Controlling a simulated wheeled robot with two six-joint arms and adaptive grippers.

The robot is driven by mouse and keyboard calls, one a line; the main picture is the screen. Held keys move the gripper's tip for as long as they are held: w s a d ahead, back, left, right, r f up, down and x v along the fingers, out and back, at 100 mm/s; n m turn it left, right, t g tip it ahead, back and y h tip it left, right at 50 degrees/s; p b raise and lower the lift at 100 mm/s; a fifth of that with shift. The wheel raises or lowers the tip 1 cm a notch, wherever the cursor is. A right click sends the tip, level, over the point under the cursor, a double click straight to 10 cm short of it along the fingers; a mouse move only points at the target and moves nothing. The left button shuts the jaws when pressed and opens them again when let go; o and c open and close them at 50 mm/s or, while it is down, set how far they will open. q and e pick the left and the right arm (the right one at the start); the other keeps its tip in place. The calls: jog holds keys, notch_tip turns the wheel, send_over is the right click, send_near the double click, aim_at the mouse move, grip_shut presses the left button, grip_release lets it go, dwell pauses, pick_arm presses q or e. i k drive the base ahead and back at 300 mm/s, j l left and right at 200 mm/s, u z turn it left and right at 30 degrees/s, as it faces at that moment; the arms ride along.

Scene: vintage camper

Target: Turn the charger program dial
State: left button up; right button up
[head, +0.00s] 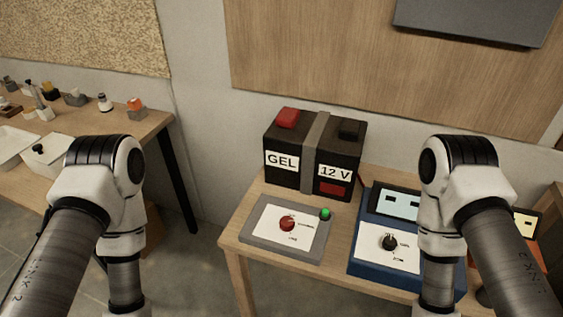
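A blue unit (362,262) stands on the small wooden table, with a white face and a black dial (389,242) on it. Its display (392,203) at the back shows two dark blocks. Print beside the dial is too small to read. My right arm covers the unit's right part. A grey panel (258,241) to its left carries a red knob (287,223) and a green button (325,213). A black battery (291,182) marked GEL and 12 V stands behind them. Both arms reach down past the bottom edge, and neither gripper shows.
An orange unit (530,250) with a small screen is partly hidden behind my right arm. A wooden bench (148,128) at the left holds several small bottles and white trays. Floor (190,262) shows between bench and table. A wooden wall panel (300,60) rises behind.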

aim_at(389, 242)
jog(key=k+z, duration=0.1)
jog(key=z, duration=0.6)
